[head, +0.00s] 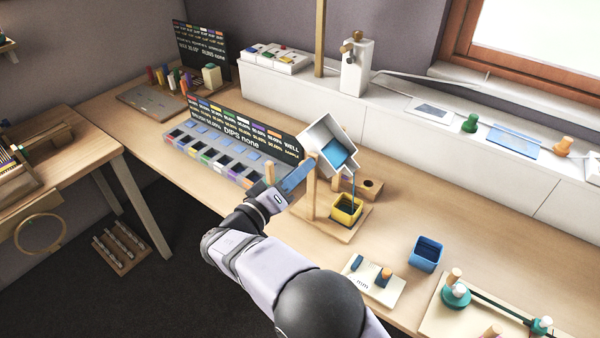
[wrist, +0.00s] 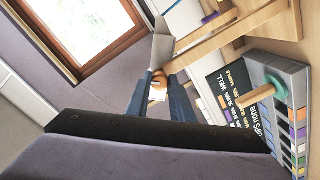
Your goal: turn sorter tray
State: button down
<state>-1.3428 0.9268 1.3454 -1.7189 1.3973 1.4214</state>
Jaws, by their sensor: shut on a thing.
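The sorter tray (head: 318,131) is a white open box on a wooden stand (head: 310,194). It is steeply tilted, with blue contents (head: 337,153) inside, and a thin blue stream runs from its low right corner to a yellow-rimmed cup (head: 346,208) below. My gripper (head: 306,168) is at the stand's left side. In the wrist view my gripper (wrist: 160,90) is shut on an orange-brown knob (wrist: 158,79) beside the pale tray (wrist: 163,48). The knob is hidden in the head view.
A grey compartment rack (head: 215,155) with a dark display board (head: 245,132) stands close left of the stand. Open tabletop lies right of the stand.

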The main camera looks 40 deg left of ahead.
jog(key=shift+f+b, duration=0.2)
jog(key=shift+b, duration=0.75)
jog(key=shift+r, duration=0.2)
jog(key=c, duration=1.6)
grip_release()
jog(key=shift+s, duration=0.1)
jog(key=s+b, duration=0.2)
jog(key=s, duration=0.5)
jog(key=shift+s, duration=0.1)
